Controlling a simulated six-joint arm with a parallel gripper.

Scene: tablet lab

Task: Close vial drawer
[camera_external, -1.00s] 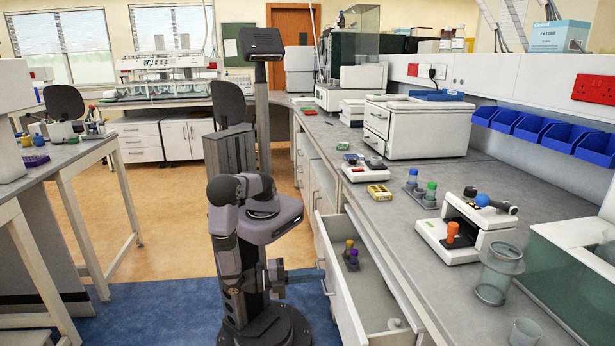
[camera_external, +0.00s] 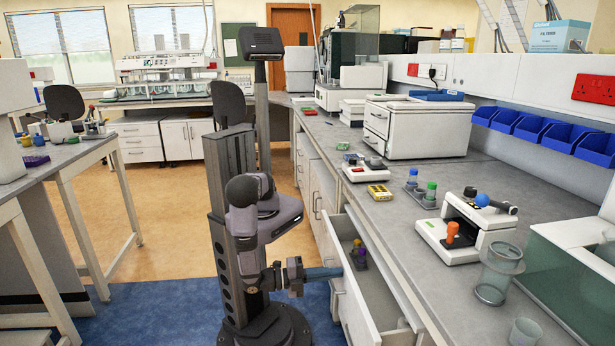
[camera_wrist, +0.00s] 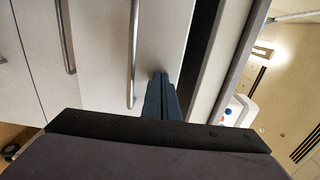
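The vial drawer (camera_external: 356,308) is partly open below the right bench in the external view. Vials with yellow and purple caps (camera_external: 359,256) stand inside it. My gripper (camera_external: 338,271) reaches to the drawer's front panel from the left, its tip at or against the panel. In the wrist view, my dark blue fingers (camera_wrist: 161,92) look close together, pointing at the pale drawer front (camera_wrist: 160,38), to the right of a long metal handle (camera_wrist: 133,55).
The bench top (camera_external: 400,240) above the drawer carries a vial rack (camera_external: 420,192), a yellow device (camera_external: 379,191) and a white instrument (camera_external: 467,228). Closed cabinets (camera_external: 322,195) stand beyond the drawer. Open floor (camera_external: 170,235) lies left of my base.

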